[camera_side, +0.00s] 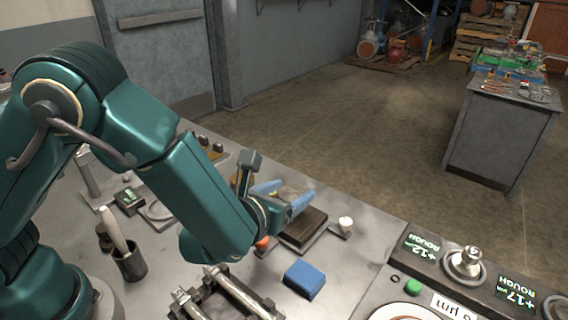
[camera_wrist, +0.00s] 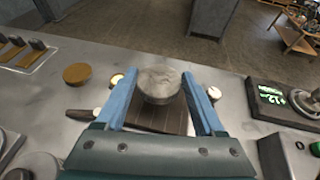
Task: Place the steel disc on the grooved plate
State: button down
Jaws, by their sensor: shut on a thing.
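The steel disc (camera_wrist: 159,82) is a round, grey, scuffed piece between the two blue fingers of my gripper (camera_wrist: 160,92) in the wrist view. The fingers are shut on its sides. In the side view my gripper (camera_side: 286,197) holds the disc (camera_side: 290,191) above a dark brown slab, with the fingers hiding part of it. The slab, which looks like the grooved plate (camera_side: 304,227), lies flat on the bench. In the wrist view the plate (camera_wrist: 165,120) shows below the disc, with faint lines on top. The disc and fingers cover part of it. I cannot tell the exact height gap.
A white knob (camera_side: 345,224) stands right of the plate. A blue block (camera_side: 304,280) and a rack with rods (camera_side: 232,292) are nearer the camera. A brown disc (camera_wrist: 77,73) lies to the left. A panel with displays (camera_side: 463,262) is at the right.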

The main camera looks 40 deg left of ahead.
jog(key=shift+f, duration=1.95)
jog(key=shift+f, duration=0.2)
grip_release()
